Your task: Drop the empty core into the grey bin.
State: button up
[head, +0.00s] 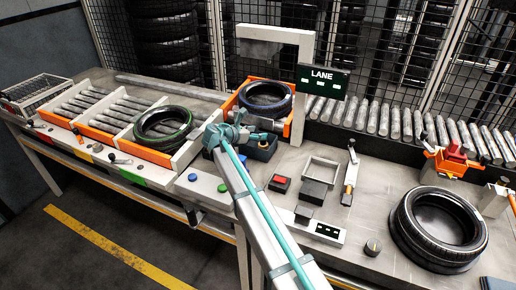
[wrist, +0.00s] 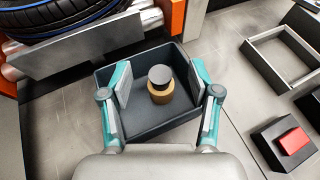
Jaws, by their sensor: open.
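The dark grey bin (wrist: 105,142) lies right under my gripper (wrist: 160,81) in the wrist view. My gripper is open, with a teal and grey finger on each side. In the head view, the bin (head: 265,153) is partly behind my gripper (head: 236,136), and the core cannot be made out.
A blue-striped tyre (head: 265,95) sits in an orange-sided bay behind the bin. A green-striped tyre (head: 163,127) lies on the rollers at left. A red button box (head: 280,183) and an empty square tray (head: 321,172) stand to the right. A large tyre (head: 440,225) lies far right.

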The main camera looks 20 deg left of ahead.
jog(key=v, duration=0.8)
jog(key=shift+s+r, duration=0.25)
jog(key=shift+s, duration=0.1)
jog(key=shift+a, duration=0.15)
